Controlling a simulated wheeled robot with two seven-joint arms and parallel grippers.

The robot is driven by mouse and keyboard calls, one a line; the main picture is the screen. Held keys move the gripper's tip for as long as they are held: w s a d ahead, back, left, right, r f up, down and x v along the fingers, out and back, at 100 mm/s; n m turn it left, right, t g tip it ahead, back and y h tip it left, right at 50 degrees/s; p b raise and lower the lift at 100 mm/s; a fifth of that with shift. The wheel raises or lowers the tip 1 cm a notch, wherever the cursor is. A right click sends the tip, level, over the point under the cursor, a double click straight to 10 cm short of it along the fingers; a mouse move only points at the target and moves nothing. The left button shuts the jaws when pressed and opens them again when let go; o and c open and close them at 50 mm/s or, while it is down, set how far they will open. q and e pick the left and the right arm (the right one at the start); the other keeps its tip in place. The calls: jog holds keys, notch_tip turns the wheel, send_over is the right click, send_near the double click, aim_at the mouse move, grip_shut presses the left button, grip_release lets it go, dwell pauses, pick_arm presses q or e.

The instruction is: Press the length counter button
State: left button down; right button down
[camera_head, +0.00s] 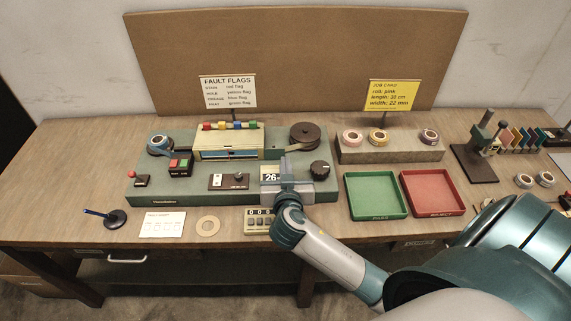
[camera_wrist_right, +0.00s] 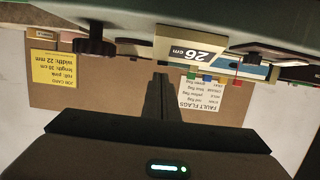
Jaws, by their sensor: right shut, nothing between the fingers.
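The display reading 26 cm (camera_head: 270,174) stands on the green winding machine (camera_head: 160,192), partly covered by my right gripper. It shows upside down in the right wrist view (camera_wrist_right: 190,50). My right gripper (camera_head: 284,161) is just right of the display, shut and empty. Its closed fingers (camera_wrist_right: 160,80) point toward the display's lower edge in the wrist view. I cannot tell whether they touch anything. A small counter with digit windows (camera_head: 257,221) sits on the table in front of the machine, partly behind my right arm. The button is not clearly visible. My left gripper is not in view.
A black knob (camera_head: 320,170) is right of the gripper, and a brown reel (camera_head: 305,136) behind it. Green (camera_head: 376,212) and red (camera_head: 433,209) trays lie to the right. A switch panel (camera_head: 228,181) and red and green buttons (camera_head: 180,166) are left.

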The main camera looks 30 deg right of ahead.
jog(key=shift+f, duration=0.4)
